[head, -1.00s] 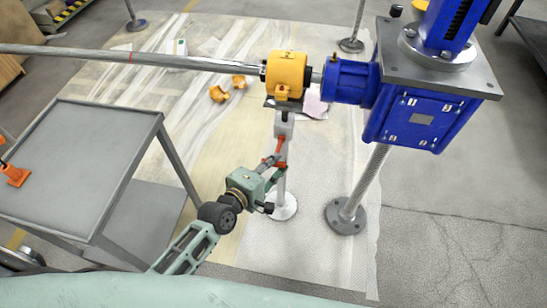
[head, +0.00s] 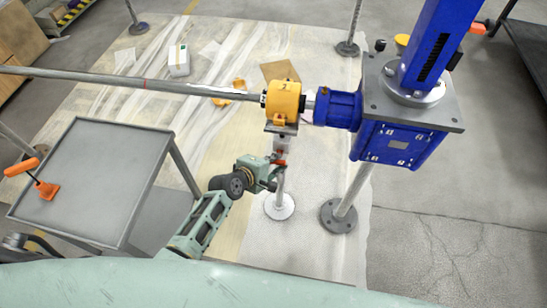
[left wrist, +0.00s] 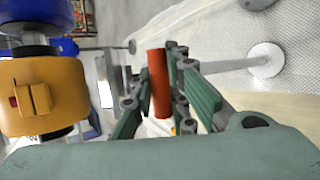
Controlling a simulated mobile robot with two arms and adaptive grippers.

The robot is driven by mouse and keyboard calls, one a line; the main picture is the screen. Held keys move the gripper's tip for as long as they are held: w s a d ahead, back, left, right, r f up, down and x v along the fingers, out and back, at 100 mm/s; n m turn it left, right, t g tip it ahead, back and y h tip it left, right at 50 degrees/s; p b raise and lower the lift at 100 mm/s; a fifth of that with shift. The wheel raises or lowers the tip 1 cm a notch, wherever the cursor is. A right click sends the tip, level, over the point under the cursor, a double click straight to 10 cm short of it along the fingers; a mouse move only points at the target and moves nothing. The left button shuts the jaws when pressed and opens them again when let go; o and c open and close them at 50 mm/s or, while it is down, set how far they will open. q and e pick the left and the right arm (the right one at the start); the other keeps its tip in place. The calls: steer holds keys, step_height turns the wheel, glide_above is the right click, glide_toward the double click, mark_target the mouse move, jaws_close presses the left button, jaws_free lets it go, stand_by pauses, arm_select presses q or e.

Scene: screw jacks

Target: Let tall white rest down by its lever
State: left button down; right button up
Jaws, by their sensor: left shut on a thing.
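The tall white rest (head: 283,143) stands upright under the yellow coupling (head: 284,99), its round white base (head: 279,206) on the floor sheet. Its orange-red lever (head: 281,161) shows as a small patch beside the post. My left gripper (head: 273,166) comes in from the lower left and is shut on this lever. In the left wrist view the lever (left wrist: 159,84) stands between the green fingers of my gripper (left wrist: 160,90). The yellow coupling (left wrist: 42,95) fills the left of that view. I cannot tell whether the rest's top touches the coupling. My right gripper is out of view.
A long grey shaft (head: 190,88) runs left from the coupling. A blue gearbox (head: 398,142) on a post stands close on the right. Floor at the lower right is clear.

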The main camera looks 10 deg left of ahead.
arm_select(q)
steer(key=shift+w+r+p, duration=0.65)
steer(key=shift+w+r, duration=0.35)
steer(key=shift+r, duration=0.2)
steer(key=shift+w+r, duration=0.15)
steer(key=shift+w, duration=0.55)
steer(key=shift+d, duration=0.1)
steer(key=c, duration=1.7)
jaws_free()
steer(key=shift+s, duration=0.2)
steer(key=shift+g, duration=0.3)
steer(key=shift+f, duration=0.2)
steer(key=shift+s, duration=0.3)
steer(key=v, duration=1.1)
steer(key=shift+s+r, duration=0.1)
steer(key=shift+r, duration=0.25)
steer(key=shift+c, duration=0.3)
